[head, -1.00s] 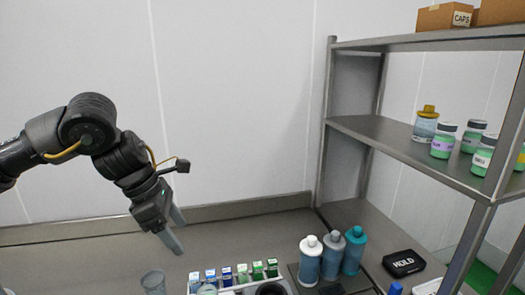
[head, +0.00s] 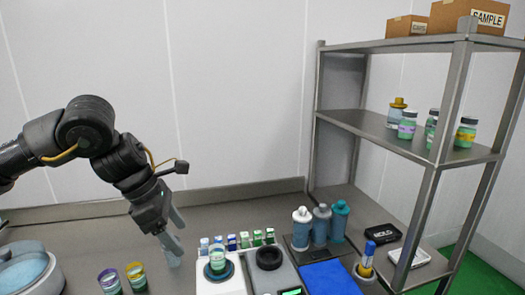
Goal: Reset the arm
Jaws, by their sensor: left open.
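My left arm comes in from the left, and its black gripper (head: 175,238) with grey fingers hangs pointing down over the grey counter (head: 95,232). The fingers are apart, with nothing seen between them. The gripper is left of a white device (head: 221,285) with a green-filled cup (head: 217,260) on it. Two green-filled cups, one with a purple rim (head: 110,282) and one with a yellow rim (head: 136,277), stand below and left of the gripper. My right gripper is not in view.
A row of small bottles (head: 244,240) stands behind the devices. Three pump-style bottles (head: 320,225) stand right of them, behind a blue mat (head: 329,279). A metal shelf (head: 385,133) with jars and boxes rises at the right. A round blue-topped container (head: 22,273) is at the lower left.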

